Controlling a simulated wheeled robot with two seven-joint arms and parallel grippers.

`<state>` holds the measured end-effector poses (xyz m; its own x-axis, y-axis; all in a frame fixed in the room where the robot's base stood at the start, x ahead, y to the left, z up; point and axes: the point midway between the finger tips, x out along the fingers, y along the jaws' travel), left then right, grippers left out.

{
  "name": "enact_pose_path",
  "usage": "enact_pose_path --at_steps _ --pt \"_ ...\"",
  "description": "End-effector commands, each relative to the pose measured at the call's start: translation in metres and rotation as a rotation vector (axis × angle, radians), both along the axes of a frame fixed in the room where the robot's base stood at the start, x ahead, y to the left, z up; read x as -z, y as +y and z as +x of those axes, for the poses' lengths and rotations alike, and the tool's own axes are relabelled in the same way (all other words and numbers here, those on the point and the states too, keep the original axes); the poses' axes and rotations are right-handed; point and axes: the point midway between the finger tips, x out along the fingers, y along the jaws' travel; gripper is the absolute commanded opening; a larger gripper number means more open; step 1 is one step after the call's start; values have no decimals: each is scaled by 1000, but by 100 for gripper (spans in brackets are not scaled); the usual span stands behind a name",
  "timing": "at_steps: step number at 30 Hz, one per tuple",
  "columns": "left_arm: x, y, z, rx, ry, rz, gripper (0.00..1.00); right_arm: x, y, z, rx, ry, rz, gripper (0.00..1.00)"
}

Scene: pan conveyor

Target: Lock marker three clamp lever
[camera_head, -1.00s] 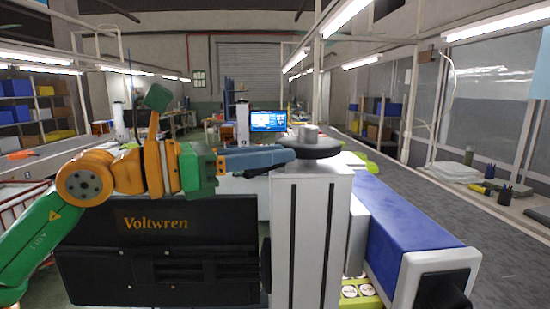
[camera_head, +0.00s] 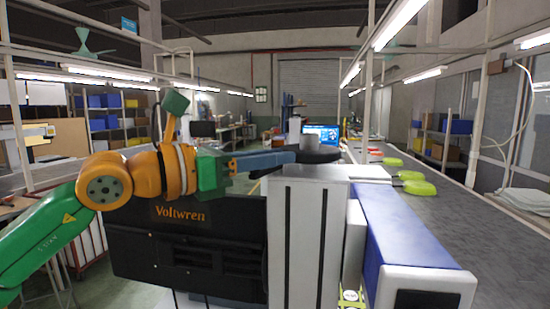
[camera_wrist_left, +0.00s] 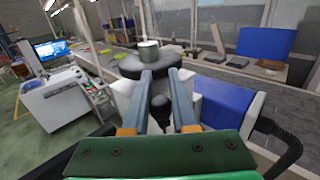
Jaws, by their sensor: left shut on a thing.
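My left gripper (camera_head: 290,157) reaches from the left to the front of a black round disc (camera_head: 318,154) with a grey cylinder (camera_head: 318,140) on top. These sit on a white column (camera_head: 290,235). In the left wrist view the disc (camera_wrist_left: 128,69) lies just past the fingertips. A dark knob (camera_wrist_left: 159,101), seemingly of the clamp lever, shows between the two blue-grey fingers (camera_wrist_left: 160,74). The gripper is shut on it, though the contact itself is hard to see. The lever's locked or unlocked position cannot be told. My right gripper is not in view.
A blue-topped housing (camera_head: 405,225) with a white end adjoins the column on the right. A black cabinet marked Voltwren (camera_head: 190,250) stands left of the column. Yellow-green pans (camera_head: 418,187) lie on the grey conveyor (camera_head: 480,210) behind. A monitor (camera_head: 322,134) stands farther back.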

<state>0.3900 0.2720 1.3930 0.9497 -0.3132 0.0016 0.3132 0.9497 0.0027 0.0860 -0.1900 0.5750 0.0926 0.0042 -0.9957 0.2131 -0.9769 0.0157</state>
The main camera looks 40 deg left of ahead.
Motion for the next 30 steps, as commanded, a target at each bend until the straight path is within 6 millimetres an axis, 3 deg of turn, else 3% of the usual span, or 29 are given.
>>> enact_pose_path --at_steps 14,15,17,26,30 --pt "3 3 3 -5 7 0 0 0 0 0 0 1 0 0" --pt "3 3 3 -5 7 0 28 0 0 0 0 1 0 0" --pt "3 3 3 -5 7 0 39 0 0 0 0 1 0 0" --pt "3 4 -1 -7 1 -1 39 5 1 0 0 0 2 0" --pt "9 13 -27 -8 -3 -3 39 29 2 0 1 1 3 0"
